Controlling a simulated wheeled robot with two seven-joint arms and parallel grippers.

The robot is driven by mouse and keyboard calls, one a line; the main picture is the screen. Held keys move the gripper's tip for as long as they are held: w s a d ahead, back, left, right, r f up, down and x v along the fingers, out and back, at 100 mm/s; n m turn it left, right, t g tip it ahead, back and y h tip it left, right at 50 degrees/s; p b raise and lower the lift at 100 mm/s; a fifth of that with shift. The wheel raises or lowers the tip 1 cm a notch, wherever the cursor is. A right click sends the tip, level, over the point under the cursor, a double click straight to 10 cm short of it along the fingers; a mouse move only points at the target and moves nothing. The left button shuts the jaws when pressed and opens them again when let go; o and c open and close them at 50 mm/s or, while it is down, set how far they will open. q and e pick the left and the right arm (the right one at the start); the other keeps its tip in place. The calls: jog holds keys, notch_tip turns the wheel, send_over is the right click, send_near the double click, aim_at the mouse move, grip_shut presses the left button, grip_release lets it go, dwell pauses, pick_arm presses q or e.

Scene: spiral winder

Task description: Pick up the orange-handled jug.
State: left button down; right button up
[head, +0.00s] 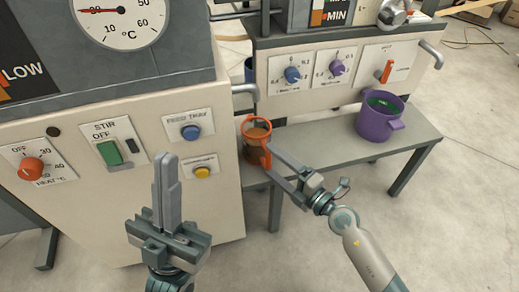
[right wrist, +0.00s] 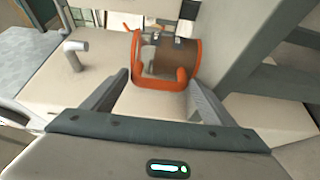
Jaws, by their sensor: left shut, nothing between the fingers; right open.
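The orange-handled jug (head: 257,127) has an orange rim and handle and a brownish inside. It stands at the left end of the grey bench, beside the large cream machine. My right gripper (head: 269,160) is open, with its fingers reaching toward the handle from the right. In the right wrist view the jug (right wrist: 158,58) lies ahead of the open fingers, with part of its orange handle between the fingertips. No grip on it shows. My left gripper (head: 166,165) is shut and empty, pointing up in front of the cream machine, away from the jug.
A purple jug (head: 381,118) with a green inside stands farther right on the grey bench (head: 320,142). The cream machine (head: 110,210) with knobs and buttons closes off the jug's left side. A second panel with knobs (head: 325,75) rises behind the bench. Floor is clear at right.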

aim_at(260, 148)
jog(key=shift+x, duration=1.05)
jog(key=shift+r, duration=0.1)
jog(key=c, duration=1.3)
